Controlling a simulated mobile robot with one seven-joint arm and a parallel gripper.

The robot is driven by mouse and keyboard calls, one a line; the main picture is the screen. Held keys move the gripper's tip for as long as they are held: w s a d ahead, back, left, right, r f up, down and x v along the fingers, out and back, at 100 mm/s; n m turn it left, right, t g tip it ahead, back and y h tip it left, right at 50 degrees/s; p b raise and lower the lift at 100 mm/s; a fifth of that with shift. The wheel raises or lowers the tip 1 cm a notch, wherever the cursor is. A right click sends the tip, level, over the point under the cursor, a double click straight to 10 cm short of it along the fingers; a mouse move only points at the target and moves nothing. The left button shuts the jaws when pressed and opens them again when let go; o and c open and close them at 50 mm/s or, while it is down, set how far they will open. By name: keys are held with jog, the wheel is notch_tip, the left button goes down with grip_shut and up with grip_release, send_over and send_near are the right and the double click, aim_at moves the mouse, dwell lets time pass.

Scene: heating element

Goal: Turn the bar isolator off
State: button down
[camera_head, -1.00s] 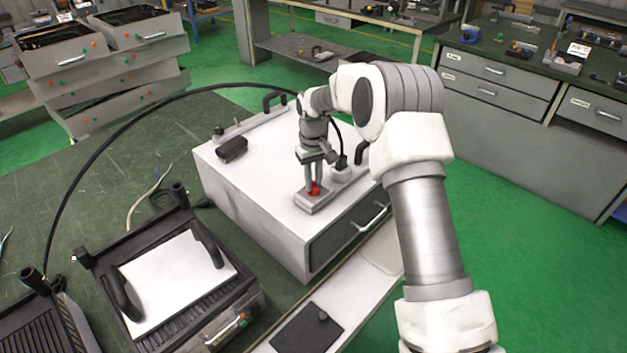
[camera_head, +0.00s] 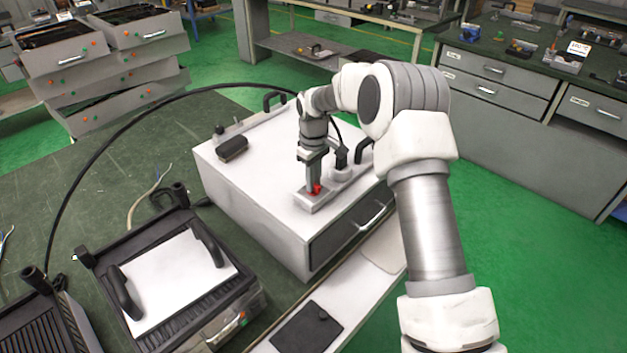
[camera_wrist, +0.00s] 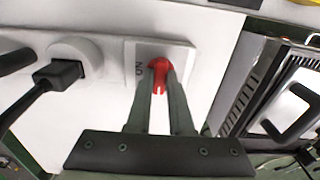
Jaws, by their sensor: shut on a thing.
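The bar isolator is a red rotary knob (camera_wrist: 160,72) on a pale plate (camera_wrist: 133,55) on top of a white box. The letters "ON" show beside the knob in the wrist view. In the head view the knob (camera_head: 317,188) shows as a small red patch beside my fingertips. My gripper (camera_wrist: 160,83) points down from above, shut on the red knob with one finger on each side. The gripper also shows in the head view (camera_head: 313,188). The fingers hide part of the knob, and I cannot tell its exact angle.
The white box (camera_head: 262,195) has a grey drawer front with a handle. A black plug and cable (camera_wrist: 58,75) sit next to the isolator plate. A black grill-like unit with a white plate (camera_head: 175,285) stands at lower left. Green floor lies free at right.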

jog(key=c, duration=0.8)
grip_release()
notch_tip(320, 180, up, 18)
jog(key=p, duration=0.1)
jog(key=shift+f, duration=0.25)
jog(key=shift+r, duration=0.1)
jog(key=s+d+r+m+t, duration=0.1)
jog(key=s+d+r+m, duration=0.1)
jog(key=s+d+r, duration=0.35)
jog(key=s+d+r+m+t, duration=0.2)
jog(key=s+r, duration=0.5)
jog(key=s, duration=0.4)
jog(key=s+d+f+m+t, duration=0.1)
jog(key=s+d+f+m, duration=0.1)
jog(key=s, duration=0.8)
jog(key=s+d+f+m+t, duration=0.1)
jog(key=s+d+f+m, duration=0.1)
jog(key=s, duration=0.7)
jog(key=shift+s+d+f+m+t, duration=0.15)
jog(key=shift+s+d+m+t, duration=0.2)
jog(key=shift+d+m, duration=0.2)
